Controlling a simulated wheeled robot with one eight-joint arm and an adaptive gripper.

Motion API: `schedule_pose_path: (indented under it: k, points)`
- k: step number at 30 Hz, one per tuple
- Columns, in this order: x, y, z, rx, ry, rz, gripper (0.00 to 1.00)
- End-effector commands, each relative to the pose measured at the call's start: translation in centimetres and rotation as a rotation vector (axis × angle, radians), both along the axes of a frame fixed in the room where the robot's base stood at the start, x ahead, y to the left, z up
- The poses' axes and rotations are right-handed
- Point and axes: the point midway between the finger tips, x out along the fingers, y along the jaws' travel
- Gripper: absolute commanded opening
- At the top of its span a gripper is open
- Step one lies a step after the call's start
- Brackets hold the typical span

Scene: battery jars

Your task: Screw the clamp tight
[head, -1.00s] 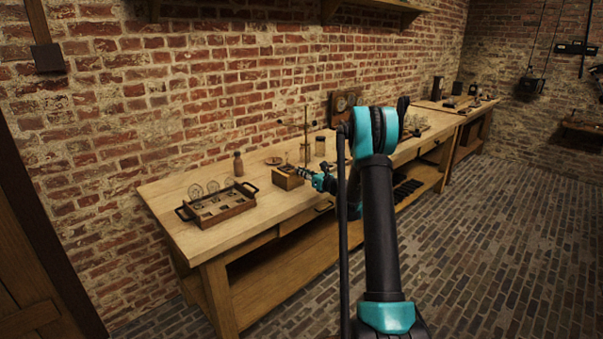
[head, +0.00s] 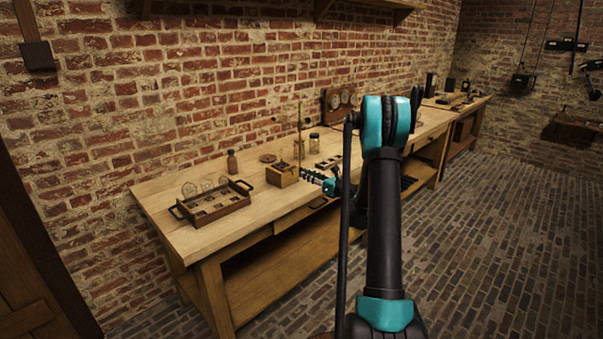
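A small wooden box (head: 282,175) stands on the workbench, with a thin upright brass rod (head: 299,128) beside it. I cannot make out the clamp at this size. My gripper (head: 303,173) reaches in from the right, low over the bench, with its tip close to the right side of the box and the foot of the rod. The gap or contact there is too small to tell. The fingers are too small and dark to show whether they are open or shut.
A wooden tray (head: 211,204) with handles and round glass pieces stands at the bench's left end. A brown bottle (head: 231,162), a round disc (head: 268,158) and a jar (head: 314,143) stand behind the box. The bench front (head: 205,249) between tray and box is clear.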

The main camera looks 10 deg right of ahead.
Motion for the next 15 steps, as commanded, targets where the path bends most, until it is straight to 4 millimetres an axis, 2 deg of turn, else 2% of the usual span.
schedule_pose_path:
  k: [6, 15]
  points:
    - [-2.2, -1.6, 0.0, 0.0, 0.0, -0.001, 0.29]
    - [-2.7, -1.9, 0.0, 0.0, 0.0, 0.0, 0.29]
